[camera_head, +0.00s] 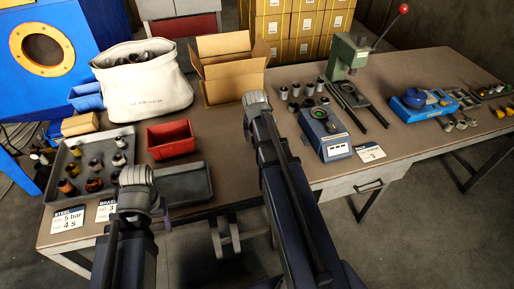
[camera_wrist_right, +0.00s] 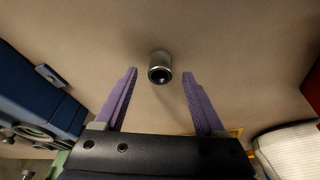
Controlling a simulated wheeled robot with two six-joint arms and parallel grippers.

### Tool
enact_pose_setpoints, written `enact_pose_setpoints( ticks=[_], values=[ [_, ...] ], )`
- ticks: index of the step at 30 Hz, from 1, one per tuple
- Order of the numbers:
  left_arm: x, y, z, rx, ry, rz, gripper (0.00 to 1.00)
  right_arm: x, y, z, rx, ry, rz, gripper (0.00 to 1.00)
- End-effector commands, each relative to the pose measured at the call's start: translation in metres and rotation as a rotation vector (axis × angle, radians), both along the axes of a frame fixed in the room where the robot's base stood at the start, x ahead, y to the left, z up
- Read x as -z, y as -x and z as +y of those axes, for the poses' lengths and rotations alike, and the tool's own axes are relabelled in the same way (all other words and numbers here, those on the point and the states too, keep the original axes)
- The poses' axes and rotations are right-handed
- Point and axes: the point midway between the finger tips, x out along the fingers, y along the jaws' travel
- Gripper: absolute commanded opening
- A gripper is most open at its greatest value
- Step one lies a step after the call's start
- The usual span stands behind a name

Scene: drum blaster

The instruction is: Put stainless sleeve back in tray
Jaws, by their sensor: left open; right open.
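In the right wrist view a stainless sleeve (camera_wrist_right: 159,66) stands on the brown tabletop, its dark open end showing. My right gripper (camera_wrist_right: 160,74) is open, with one finger on each side of the sleeve and a visible gap to both. In the head view my right arm hides this gripper and the sleeve. A grey tray (camera_head: 57,164) at the left holds several steel and brass-coloured sleeves. A second dark grey tray (camera_head: 188,186) beside it looks empty. My left gripper (camera_head: 163,212) is open, low near the table's front edge, and mostly hidden by its arm.
A red bin (camera_head: 170,139), white bag (camera_head: 145,88) and cardboard box (camera_head: 228,73) stand behind the trays. Right of my right arm are several metal sleeves (camera_head: 295,89), a blue device (camera_head: 325,131) and a green press (camera_head: 346,58). The tabletop around the nearby sleeve is bare.

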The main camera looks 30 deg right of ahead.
Motion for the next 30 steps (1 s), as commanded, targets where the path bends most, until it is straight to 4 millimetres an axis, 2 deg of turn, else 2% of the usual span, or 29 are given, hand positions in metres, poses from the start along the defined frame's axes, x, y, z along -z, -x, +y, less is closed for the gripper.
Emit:
enact_pose_setpoints(
  ticks=[1, 4, 13, 30],
  values=[
    [0.0137, 0.0, 0.0, 0.0, 0.0, 0.0, 0.67, 0.0137, -0.0018, -0.0015, 0.001, 0.0, 0.0, 0.72],
    [0.0219, 0.0, 0.0, 0.0, 0.0, 0.0, 0.67, 0.0219, -0.0043, -0.0032, 0.001, 0.0, 0.0, 0.72],
    [0.0213, -0.0001, 0.0, 0.0, 0.0, 0.0, 0.67, 0.0214, -0.0047, -0.0038, 0.001, 0.0, 0.0, 0.72],
    [0.0214, -0.0001, 0.0, 0.0, 0.0, 0.0, 0.67, 0.0214, -0.0047, -0.0036, 0.0, 0.0, 0.0, 0.08]
  ],
)
